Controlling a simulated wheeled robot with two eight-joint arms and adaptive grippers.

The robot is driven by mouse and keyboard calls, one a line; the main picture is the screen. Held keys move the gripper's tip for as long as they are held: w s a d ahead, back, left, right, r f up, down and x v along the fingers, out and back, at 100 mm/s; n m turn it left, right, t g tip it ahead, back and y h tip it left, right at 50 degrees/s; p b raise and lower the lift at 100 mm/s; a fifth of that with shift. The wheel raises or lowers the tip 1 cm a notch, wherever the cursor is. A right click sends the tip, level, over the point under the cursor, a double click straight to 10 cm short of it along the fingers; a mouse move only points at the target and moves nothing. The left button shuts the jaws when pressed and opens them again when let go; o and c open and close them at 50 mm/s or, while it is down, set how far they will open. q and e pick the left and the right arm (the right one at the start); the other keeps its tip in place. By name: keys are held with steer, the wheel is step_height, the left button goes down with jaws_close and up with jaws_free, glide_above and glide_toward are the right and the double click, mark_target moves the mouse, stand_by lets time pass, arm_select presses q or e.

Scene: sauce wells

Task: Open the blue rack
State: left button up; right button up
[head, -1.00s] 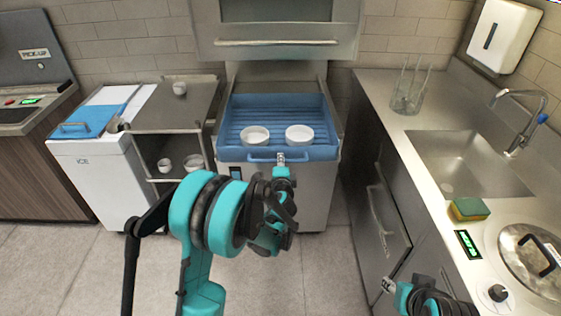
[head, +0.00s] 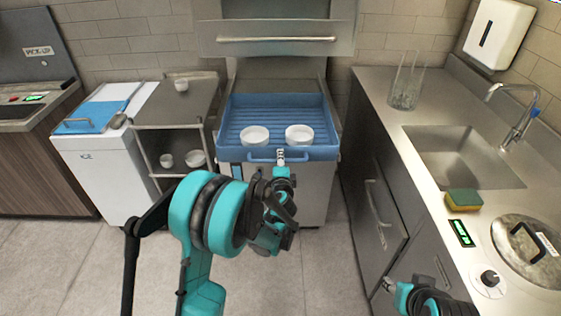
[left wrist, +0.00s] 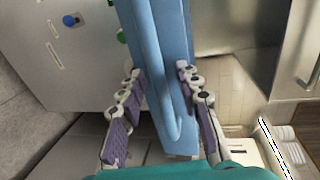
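The blue rack (head: 235,107) sits at the front of the steel machine, with its front bar handle (head: 262,157) facing me. It holds two white bowls, the left (head: 255,135) and the right (head: 299,134). My left gripper (head: 281,157) is at the middle of the handle.
A steel hood with a bar handle (head: 277,39) is raised above the rack. A shelf cart (head: 150,108) with small bowls and a white ice bin (head: 95,170) stand left. The sink counter (head: 455,100) with cupboards below runs along the right. Bare floor (head: 310,270) lies in front.

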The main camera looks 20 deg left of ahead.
arm_select(q)
steer(key=v, duration=1.2)
steer(key=s+a+r+n+g, duration=0.2)
steer(key=s+a+n+g, duration=0.25)
steer(key=s+n, duration=0.45)
steer(key=s+d+f+n+g+h, duration=0.1)
steer(key=s+d+n+h, duration=0.1)
steer(key=s, duration=0.6)
steer(key=s+d+n+g+h, duration=0.1)
steer(key=s+n+g+h, duration=0.1)
steer(key=s, duration=0.6)
steer(key=shift+s+d+f+n, duration=0.35)
steer(key=shift+d+n, duration=0.05)
steer(key=shift+n, duration=0.5)
